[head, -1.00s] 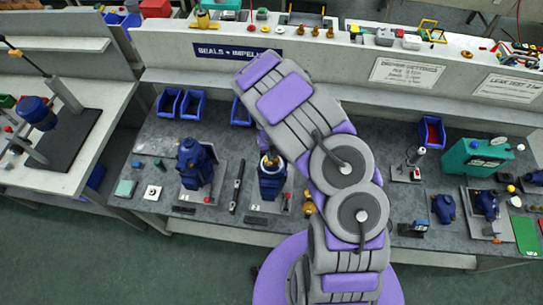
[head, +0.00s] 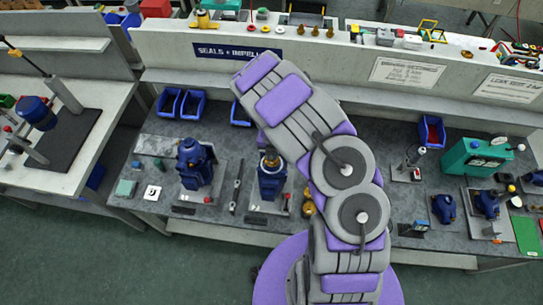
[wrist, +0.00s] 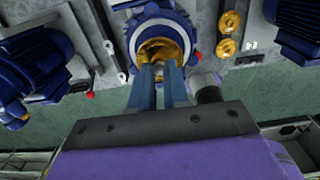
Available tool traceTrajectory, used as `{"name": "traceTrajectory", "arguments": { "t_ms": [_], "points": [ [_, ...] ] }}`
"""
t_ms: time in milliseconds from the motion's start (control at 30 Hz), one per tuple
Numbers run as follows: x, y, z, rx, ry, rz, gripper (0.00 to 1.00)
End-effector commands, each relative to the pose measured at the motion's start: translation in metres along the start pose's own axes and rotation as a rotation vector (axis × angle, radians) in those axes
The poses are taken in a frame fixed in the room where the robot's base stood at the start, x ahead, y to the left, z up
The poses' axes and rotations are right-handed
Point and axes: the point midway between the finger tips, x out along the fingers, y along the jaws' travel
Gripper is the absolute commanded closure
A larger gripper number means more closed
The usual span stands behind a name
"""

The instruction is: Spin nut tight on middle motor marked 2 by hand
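The middle blue motor (head: 271,184) stands upright on the bench, partly beside my arm. A brass nut (head: 270,161) sits at its top. In the wrist view the same motor (wrist: 144,18) shows its round blue rim around the brass nut (wrist: 160,48). My gripper (wrist: 161,68) has its two blue-grey fingers at the nut, with a narrow gap between them. The fingertips overlap the nut in the picture and hide part of it. Whether they press on it is not clear. In the head view my arm hides most of the gripper. The motor's number is not legible.
Another blue motor (head: 194,165) stands to the left, with a dark bar (head: 237,186) between the two. Brass pieces (wrist: 229,20) lie close to the right of the middle motor. Blue bins (head: 188,104) line the back. A teal machine (head: 478,157) stands at the right.

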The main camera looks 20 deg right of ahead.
Motion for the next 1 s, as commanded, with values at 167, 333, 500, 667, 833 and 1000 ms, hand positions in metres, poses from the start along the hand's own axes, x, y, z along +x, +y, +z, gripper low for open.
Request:
{"name": "traceTrajectory", "arguments": {
  "t_ms": [167, 333, 500, 667, 833, 1000],
  "points": [
    [0.000, 0.000, 0.000, -0.001, 0.000, 0.000, 0.69],
    [0.000, 0.000, 0.000, -0.002, 0.000, 0.000, 0.69],
    [-0.004, 0.000, 0.000, -0.002, -0.001, 0.000, 0.69],
    [-0.014, 0.000, 0.001, -0.002, -0.003, 0.000, 0.69],
    [-0.027, 0.000, 0.001, -0.002, -0.002, 0.000, 0.69],
    [-0.039, 0.000, 0.000, -0.003, 0.000, 0.000, 0.69]
  ]
}}
